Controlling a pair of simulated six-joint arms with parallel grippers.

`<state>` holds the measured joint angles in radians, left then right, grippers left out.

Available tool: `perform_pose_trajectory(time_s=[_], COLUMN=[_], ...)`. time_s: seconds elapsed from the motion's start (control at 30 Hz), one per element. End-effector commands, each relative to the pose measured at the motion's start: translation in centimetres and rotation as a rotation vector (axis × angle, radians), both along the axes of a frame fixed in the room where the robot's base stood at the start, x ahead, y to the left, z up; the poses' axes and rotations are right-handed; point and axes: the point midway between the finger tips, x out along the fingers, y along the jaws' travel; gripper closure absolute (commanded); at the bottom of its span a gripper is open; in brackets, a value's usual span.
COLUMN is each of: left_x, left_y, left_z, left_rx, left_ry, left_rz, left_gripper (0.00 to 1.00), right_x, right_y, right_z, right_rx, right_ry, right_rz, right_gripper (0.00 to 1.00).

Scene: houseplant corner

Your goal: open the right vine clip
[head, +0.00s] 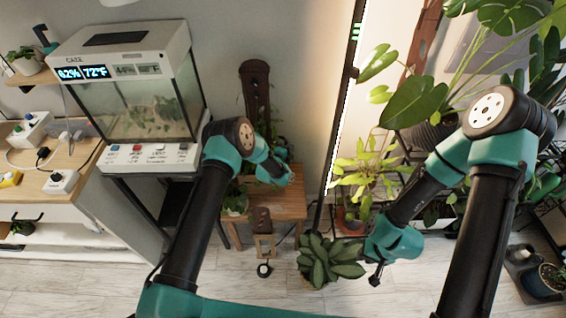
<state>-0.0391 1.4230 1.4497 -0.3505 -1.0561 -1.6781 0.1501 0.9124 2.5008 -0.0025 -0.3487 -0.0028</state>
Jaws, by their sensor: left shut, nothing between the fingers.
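I cannot make out the right vine clip; no clip shows clearly. A tall brown board (256,88) leans at the wall behind a small wooden table (282,205), with some leaves beside its lower part. My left gripper (284,178) is over this table, in front of the leaves, small and partly hidden by its own wrist. It is shut with nothing in it. My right gripper (375,275) hangs low, right of a potted plant with striped leaves (325,262). Its dark fingertips are too small to tell open from shut.
A glass terrarium (150,105) with a lit display stands left on a dark stand. A wooden desk (75,180) is at the far left. A lit upright lamp pole (340,120) stands mid-scene. Large-leaved plants (415,102) fill the right. Pale floor (235,290) is open in front.

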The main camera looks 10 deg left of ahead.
Motion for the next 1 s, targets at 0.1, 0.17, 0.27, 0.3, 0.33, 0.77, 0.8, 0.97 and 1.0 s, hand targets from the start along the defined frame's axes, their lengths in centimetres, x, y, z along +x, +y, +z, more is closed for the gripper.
perform_pose_trajectory(time_s=[0.1,0.17,0.27,0.3,0.33,0.77,0.8,0.97,1.0], left_x=[-1.4,-2.3,-3.7,-4.3,-4.8,-11.0,-11.3,-12.0,-12.0], left_y=[-1.3,-2.1,-1.6,-1.5,-1.4,-0.1,0.0,0.2,0.2], left_z=[0.3,0.5,0.6,0.7,0.7,1.5,1.5,1.7,1.7], left_rx=[-0.002,-0.002,-0.003,-0.002,-0.003,-0.003,-0.002,-0.003,-0.003], left_ry=[0.004,0.002,0.004,0.005,0.004,0.004,0.004,0.003,0.003], left_rz=[-0.004,-0.007,-0.003,-0.002,-0.002,-0.001,0.0,0.0,0.0], left_gripper=[1.0,1.0,1.0,1.0,1.0,1.0,1.0,1.0,1.0], right_x=[0.0,0.0,0.0,0.0,0.0,0.0,0.0,0.0,0.0], right_y=[0.0,0.0,0.0,0.0,0.0,0.0,0.0,0.0,0.0], right_z=[0.0,0.0,0.0,0.0,0.0,0.0,0.0,0.0,0.0], right_rx=[0.0,0.0,0.0,0.0,0.0,0.0,0.0,0.0,0.0], right_ry=[0.0,0.0,0.0,0.0,0.0,0.0,0.0,0.0,0.0], right_rz=[0.0,0.0,0.0,0.0,0.0,0.0,0.0,0.0,0.0], right_gripper=[0.8,0.8,0.8,0.8,0.8,0.8,0.8,0.8,0.8])
